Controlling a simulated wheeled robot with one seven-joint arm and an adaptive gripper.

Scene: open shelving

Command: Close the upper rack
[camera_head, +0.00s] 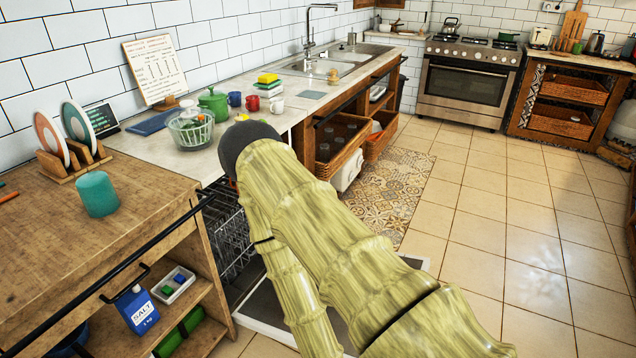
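A dishwasher stands open under the counter, left of centre. Its lowered door (262,328) lies near the floor and is mostly covered by my arm. A dark wire rack (228,228) shows in the opening, left of my arm. My arm hides its right part, so I cannot tell how far it is out or clearly separate upper from lower rack. My yellow-green arm reaches up from the bottom right to a dark rounded joint, and a second link runs down beside it. My gripper does not show.
A wooden cabinet (100,250) with a teal cup (97,194) and a salt container (136,308) stands at the left. The counter above holds a glass bowl (190,128) and several mugs. Tiled floor (500,240) at the right is free.

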